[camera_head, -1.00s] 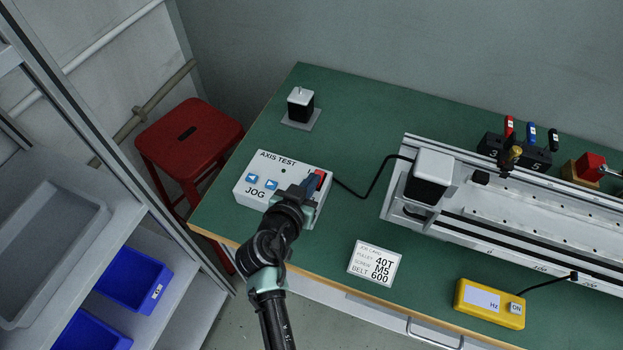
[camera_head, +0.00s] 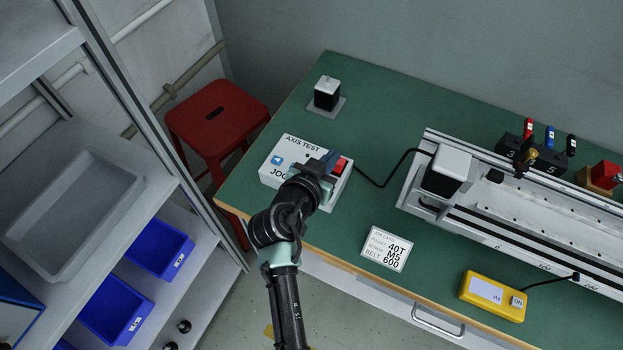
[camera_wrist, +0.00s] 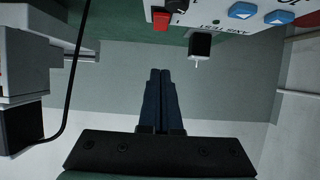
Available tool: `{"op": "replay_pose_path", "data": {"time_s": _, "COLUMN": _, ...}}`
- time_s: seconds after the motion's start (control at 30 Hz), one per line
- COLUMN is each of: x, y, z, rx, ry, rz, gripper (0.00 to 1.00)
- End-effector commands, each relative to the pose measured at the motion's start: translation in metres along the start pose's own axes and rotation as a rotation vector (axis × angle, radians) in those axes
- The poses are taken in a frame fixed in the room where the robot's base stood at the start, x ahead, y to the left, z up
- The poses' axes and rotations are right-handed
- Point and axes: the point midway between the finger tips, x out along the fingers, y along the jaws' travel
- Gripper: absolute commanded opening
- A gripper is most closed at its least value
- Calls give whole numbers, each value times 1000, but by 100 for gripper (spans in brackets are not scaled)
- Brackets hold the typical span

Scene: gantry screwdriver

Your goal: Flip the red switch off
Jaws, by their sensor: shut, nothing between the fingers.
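The white AXIS TEST box (camera_head: 283,153) sits at the table's left front edge, with my gripper over its right part. The red switch (camera_head: 341,165) is at the box's right end, just right of my fingers. It also shows in the wrist view (camera_wrist: 161,21), beyond and above my fingertips, next to a dark knob (camera_wrist: 180,6). My gripper (camera_head: 329,160) is shut and empty; its dark blue fingers (camera_wrist: 160,72) lie side by side. Whether it touches the box or the switch, and which way the switch is set, I cannot tell.
A black cable runs from the box to the long rail assembly (camera_head: 505,215) at right. A label card (camera_head: 387,249) and a yellow meter (camera_head: 493,297) lie in front. A small motor (camera_head: 327,94) stands behind the box. A red stool (camera_head: 215,112) is at left.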

Motion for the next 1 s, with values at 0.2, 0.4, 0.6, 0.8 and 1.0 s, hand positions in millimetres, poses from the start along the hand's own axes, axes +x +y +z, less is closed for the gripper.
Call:
{"op": "replay_pose_path", "data": {"time_s": 0.2, "x": -43, "y": 0, "z": 13, "rx": -1, "ry": -1, "rz": -2, "gripper": 0}}
{"op": "replay_pose_path", "data": {"time_s": 0.4, "x": -71, "y": 0, "z": 18, "rx": -1, "ry": -1, "rz": -1, "gripper": 0}}
{"op": "replay_pose_path", "data": {"time_s": 0.6, "x": -80, "y": 0, "z": 19, "rx": 0, "ry": -2, "rz": 1, "gripper": 0}}
{"op": "replay_pose_path", "data": {"time_s": 0.8, "x": -81, "y": 0, "z": 18, "rx": 0, "ry": -1, "rz": 1, "gripper": 0}}
{"op": "replay_pose_path", "data": {"time_s": 1.0, "x": -80, "y": 0, "z": 18, "rx": 0, "ry": -1, "rz": 1, "gripper": 0}}
